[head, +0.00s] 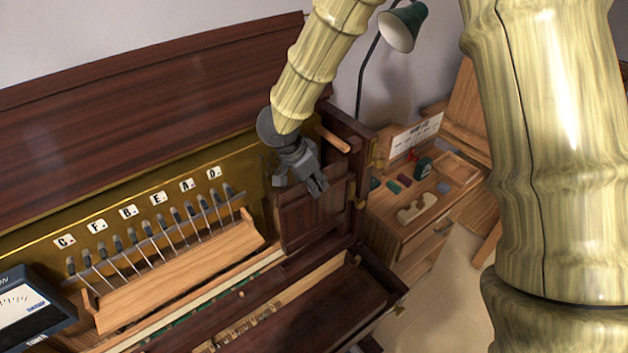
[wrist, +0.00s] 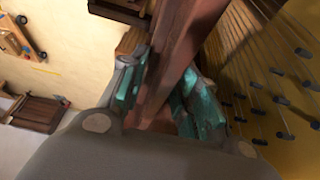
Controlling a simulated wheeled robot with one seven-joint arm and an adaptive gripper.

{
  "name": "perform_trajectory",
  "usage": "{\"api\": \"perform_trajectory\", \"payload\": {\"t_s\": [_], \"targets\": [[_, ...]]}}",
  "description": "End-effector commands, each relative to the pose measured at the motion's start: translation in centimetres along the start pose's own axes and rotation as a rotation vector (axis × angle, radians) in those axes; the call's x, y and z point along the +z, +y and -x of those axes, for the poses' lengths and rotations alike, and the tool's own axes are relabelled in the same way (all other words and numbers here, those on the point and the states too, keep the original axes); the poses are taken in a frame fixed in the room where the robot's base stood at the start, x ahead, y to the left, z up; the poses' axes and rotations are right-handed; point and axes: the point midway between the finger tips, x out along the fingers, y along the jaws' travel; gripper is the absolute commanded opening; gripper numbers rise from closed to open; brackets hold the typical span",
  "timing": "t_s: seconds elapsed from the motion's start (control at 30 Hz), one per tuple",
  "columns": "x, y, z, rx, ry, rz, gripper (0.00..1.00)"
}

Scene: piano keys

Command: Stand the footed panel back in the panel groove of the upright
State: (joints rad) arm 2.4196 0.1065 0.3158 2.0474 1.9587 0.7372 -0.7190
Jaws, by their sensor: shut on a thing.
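The footed panel (head: 305,217) is a dark reddish-brown wooden board. It stands roughly upright at the right end of the upright piano (head: 150,75), beside the brass-coloured plate. My gripper (head: 317,188) is at the panel's top edge, pointing down and to the right. In the wrist view, the teal finger pads (wrist: 163,100) are shut on both faces of the panel (wrist: 187,45), which runs away between them. The panel groove and the panel's foot cannot be made out, so I cannot tell whether the panel is seated.
A row of hammers (head: 190,212) and letter tiles (head: 129,211) lie left of the panel. A dark device (head: 30,305) stands at lower left. A wooden cabinet (head: 405,240) with small items and a green lamp (head: 402,25) are at right. Strings or wires (wrist: 275,75) pass close beside my fingers.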

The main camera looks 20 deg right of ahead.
Motion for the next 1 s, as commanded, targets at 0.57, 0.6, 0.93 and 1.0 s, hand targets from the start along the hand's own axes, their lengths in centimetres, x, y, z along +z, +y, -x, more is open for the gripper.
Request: {"api": "perform_trajectory", "payload": {"t_s": [0.57,0.6,0.93,1.0], "targets": [[0.7,0.0,-2.0,-0.001,0.0,0.0,0.0],[0.8,0.0,-2.1,-0.001,0.0,-0.001,0.0],[1.2,0.0,-3.2,0.0,0.001,-0.001,0.0],[1.3,0.0,-3.4,0.0,0.001,-0.002,0.0]]}}
